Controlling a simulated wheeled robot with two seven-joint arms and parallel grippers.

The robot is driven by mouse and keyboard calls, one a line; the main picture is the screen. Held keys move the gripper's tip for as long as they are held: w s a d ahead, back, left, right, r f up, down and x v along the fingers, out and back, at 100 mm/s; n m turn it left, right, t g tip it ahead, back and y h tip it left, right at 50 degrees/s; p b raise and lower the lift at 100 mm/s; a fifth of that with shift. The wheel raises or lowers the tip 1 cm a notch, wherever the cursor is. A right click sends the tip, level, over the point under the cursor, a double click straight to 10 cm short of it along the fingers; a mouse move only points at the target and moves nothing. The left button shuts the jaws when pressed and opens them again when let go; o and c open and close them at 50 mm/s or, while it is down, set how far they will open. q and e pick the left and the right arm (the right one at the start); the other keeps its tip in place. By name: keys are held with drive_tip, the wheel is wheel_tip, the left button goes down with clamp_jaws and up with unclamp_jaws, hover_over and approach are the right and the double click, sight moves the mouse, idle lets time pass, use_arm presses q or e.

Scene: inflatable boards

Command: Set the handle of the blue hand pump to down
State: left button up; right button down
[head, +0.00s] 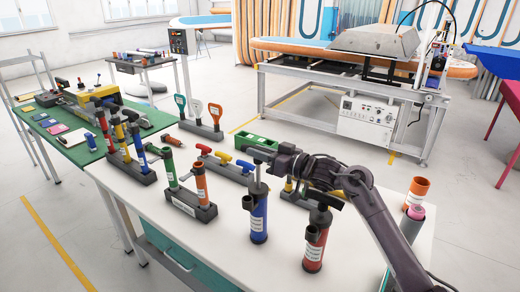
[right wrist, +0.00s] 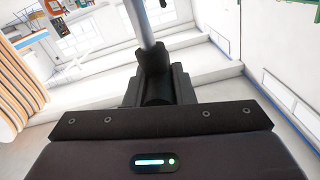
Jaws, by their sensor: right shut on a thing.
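The blue hand pump (head: 259,215) stands upright near the front middle of the white table. Its rod rises out of the top of the body, so the handle is up. My right gripper (head: 262,156) reaches in from the right and is shut on the handle at the top of the rod. In the right wrist view the fingers (right wrist: 157,82) close around the dark handle, and the pale rod (right wrist: 139,22) runs away from them. The fingers hide most of the handle. My left gripper is not in view.
A red hand pump (head: 316,242) stands just right of the blue one, under my right arm. Racks of coloured tools (head: 190,205) stand to the left and behind. An orange cup (head: 416,190) is at the right. Bare table lies left of the blue pump.

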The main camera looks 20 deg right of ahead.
drive_tip(key=c, duration=1.2)
unclamp_jaws()
drive_tip(key=shift+s+r, duration=0.1)
drive_tip(key=shift+r, duration=0.15)
drive_tip(key=shift+c, duration=0.2)
drive_tip(key=shift+r, duration=0.25)
wheel_tip(320, 180, up, 20)
drive_tip(key=b, duration=0.3)
drive_tip(key=shift+f, duration=0.25)
